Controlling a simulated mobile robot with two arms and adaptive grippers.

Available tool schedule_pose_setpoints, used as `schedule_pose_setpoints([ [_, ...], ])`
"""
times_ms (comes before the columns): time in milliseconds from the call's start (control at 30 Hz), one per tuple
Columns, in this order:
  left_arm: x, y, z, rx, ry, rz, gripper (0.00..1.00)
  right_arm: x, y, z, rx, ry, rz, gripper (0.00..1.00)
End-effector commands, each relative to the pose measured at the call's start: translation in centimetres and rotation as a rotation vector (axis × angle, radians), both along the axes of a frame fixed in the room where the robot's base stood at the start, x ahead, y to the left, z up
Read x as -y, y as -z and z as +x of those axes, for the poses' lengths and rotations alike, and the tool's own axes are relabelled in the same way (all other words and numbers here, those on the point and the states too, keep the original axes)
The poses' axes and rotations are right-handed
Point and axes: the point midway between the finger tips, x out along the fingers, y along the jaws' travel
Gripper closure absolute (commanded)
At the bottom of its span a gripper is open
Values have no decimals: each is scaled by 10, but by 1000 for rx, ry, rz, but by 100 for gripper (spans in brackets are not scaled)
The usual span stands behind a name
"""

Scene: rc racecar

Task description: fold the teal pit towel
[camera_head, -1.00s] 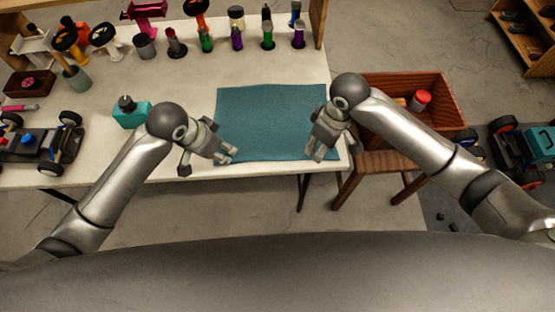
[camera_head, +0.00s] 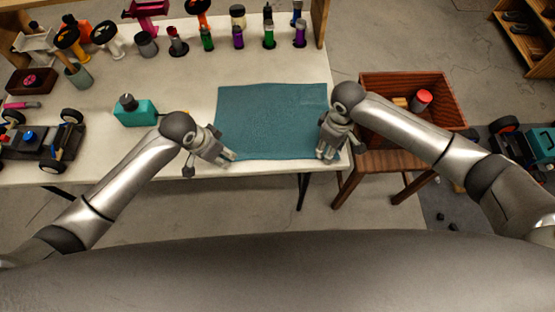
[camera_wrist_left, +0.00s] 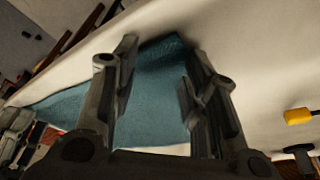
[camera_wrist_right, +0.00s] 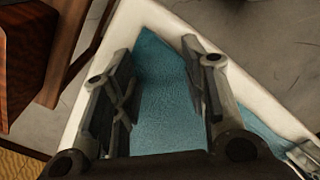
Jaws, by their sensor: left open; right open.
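The teal pit towel (camera_head: 272,115) lies flat and spread out on the white table in the head view. My left gripper (camera_head: 232,157) is open at the towel's near left corner. In the left wrist view that corner (camera_wrist_left: 165,60) shows between the left fingers (camera_wrist_left: 157,75). My right gripper (camera_head: 327,156) is open at the near right corner. In the right wrist view the towel's corner (camera_wrist_right: 155,60) lies between the right fingers (camera_wrist_right: 160,75). I cannot tell whether any finger touches the cloth.
A teal box-like item (camera_head: 135,112) stands left of the towel, and an RC car chassis (camera_head: 42,140) lies further left. Several bottles stand along the table's back. A wooden crate (camera_head: 440,110) on a stool stands close beside the table's right edge.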

Motion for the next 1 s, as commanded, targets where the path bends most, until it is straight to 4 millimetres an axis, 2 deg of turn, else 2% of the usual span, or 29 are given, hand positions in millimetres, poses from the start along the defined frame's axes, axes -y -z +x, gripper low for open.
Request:
schedule_pose_setpoints([
  [700, 0, 4, 0, -1, 0, 0, 60, 0, 6, 0, 0, 0, 0, 59],
  [1000, 0, 4, -1, -1, 0, 1, 79, 0, 7, -1, -1, 0, 0, 79],
])
